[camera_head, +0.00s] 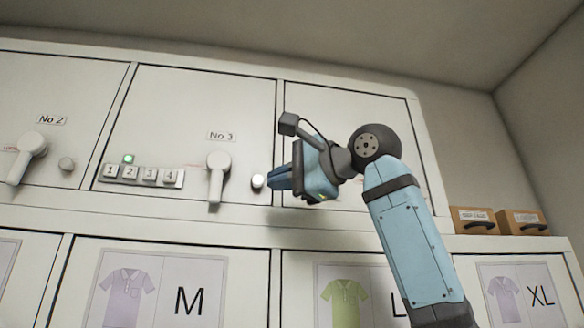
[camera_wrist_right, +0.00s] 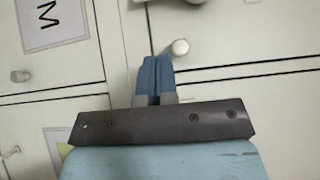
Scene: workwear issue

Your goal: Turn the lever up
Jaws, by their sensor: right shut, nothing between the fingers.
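A pale lever (camera_head: 218,172) hangs down from its round hub on the door labelled No 3. Another lever (camera_head: 27,160) on the No 2 door at left points down and slightly left. My right gripper (camera_head: 273,180) is shut and empty, to the right of the No 3 lever and apart from it. Its fingertips are close to a small round knob (camera_head: 258,181); I cannot tell whether they touch. In the right wrist view the shut blue fingers (camera_wrist_right: 157,62) point toward the knob (camera_wrist_right: 180,47). My left gripper is not in view.
A button strip (camera_head: 139,175) numbered 1 to 4 is left of the No 3 lever, with a lit green lamp (camera_head: 128,159) above it. Lower doors carry shirt pictures and size letters. Two brown boxes (camera_head: 473,220) (camera_head: 522,222) stand at right.

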